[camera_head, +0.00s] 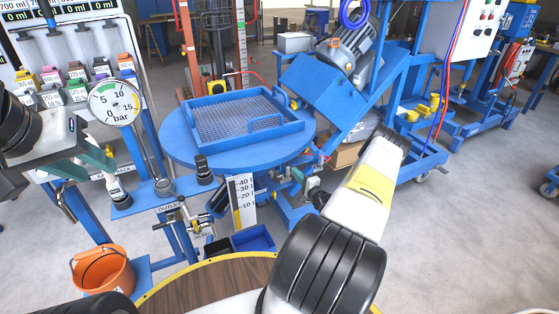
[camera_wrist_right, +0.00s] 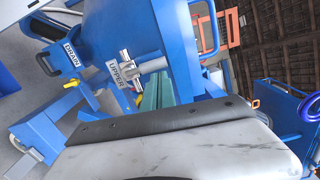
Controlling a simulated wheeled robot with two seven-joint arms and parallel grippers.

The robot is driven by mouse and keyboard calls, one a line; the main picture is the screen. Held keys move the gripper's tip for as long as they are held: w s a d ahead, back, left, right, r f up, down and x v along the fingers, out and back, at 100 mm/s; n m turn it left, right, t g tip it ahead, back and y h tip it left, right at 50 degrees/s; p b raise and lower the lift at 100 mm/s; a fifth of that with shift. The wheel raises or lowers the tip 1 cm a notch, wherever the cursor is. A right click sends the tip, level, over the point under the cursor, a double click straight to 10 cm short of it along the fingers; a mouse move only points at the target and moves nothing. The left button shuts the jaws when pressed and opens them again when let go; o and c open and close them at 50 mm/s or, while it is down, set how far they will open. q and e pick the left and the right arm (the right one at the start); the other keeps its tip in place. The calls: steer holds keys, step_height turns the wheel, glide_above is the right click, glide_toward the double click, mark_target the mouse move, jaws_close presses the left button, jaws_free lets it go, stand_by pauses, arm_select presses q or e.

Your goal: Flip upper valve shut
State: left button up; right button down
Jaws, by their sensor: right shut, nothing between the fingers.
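The upper valve (camera_wrist_right: 130,64) shows in the right wrist view as a bare metal fitting on the blue mixer frame, with a grey UPPER label (camera_wrist_right: 122,75) beside it. My right gripper (camera_wrist_right: 158,90) shows there as green fingers, shut and empty, just right of and below the valve. I cannot tell whether they touch it. In the head view my right arm hides that gripper, and I cannot pick out the upper valve. My left gripper (camera_head: 98,160) is at the far left in the head view, near a small white bottle (camera_head: 116,188); its jaw opening is unclear.
A DRAIN label (camera_wrist_right: 72,56) and yellow handle (camera_wrist_right: 73,80) are left of the upper valve. In the head view, a blue round table (camera_head: 180,140) holds a mesh tray (camera_head: 245,115). An orange bucket (camera_head: 103,272) stands front left. The floor at right (camera_head: 470,230) is open.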

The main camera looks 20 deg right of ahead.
arm_select(q)
steer(key=shift+w, duration=0.35)
arm_select(e)
steer(key=s+d, duration=0.5)
steer(key=s, duration=0.5)
steer(key=shift+s, duration=0.2)
